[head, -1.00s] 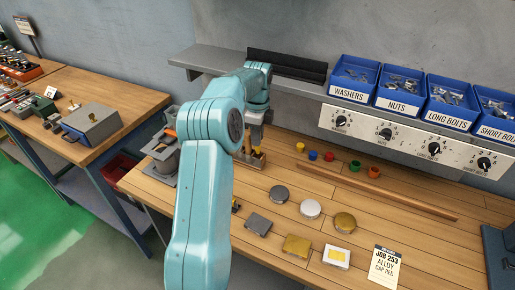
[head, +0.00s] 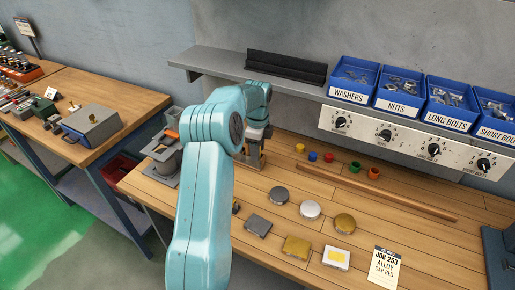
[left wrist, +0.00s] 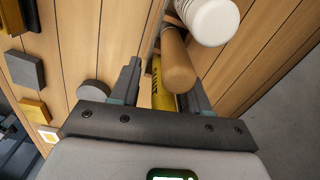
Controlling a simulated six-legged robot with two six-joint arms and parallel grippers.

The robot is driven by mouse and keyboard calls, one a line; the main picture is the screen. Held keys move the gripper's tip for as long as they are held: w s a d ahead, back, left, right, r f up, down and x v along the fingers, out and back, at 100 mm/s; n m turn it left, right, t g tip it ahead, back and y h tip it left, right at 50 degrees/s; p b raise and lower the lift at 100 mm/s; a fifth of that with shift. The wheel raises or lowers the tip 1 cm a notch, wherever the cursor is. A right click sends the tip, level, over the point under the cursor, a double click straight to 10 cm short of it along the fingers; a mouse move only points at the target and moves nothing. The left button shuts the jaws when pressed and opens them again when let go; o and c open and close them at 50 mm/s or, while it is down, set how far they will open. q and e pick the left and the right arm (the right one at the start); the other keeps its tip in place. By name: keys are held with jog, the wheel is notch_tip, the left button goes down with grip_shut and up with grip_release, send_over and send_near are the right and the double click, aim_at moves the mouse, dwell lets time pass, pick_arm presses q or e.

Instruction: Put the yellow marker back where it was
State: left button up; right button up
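A yellow cylinder with dark print (left wrist: 160,88) shows between the fingers of my left gripper (left wrist: 163,88) in the left wrist view. It may be the yellow marker; a tan cylinder (left wrist: 177,62) partly covers it. A white-topped cylinder (left wrist: 213,18) stands beside the tan one. The fingers are apart, with gaps on both sides of the yellow cylinder. In the head view my left gripper (head: 254,146) is over a small wooden holder (head: 249,160) on the bench, and hides most of its contents. My right gripper is not in view.
Metal discs and blocks (head: 257,225) lie nearer. A grey shelf (head: 225,68) overhangs the back, with blue bins (head: 352,96) at right.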

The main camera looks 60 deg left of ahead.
pick_arm(q)
jog(key=shift+r, duration=0.2)
notch_tip(320, 180, up, 12)
jog(key=shift+r, duration=0.1)
dwell(0.8)
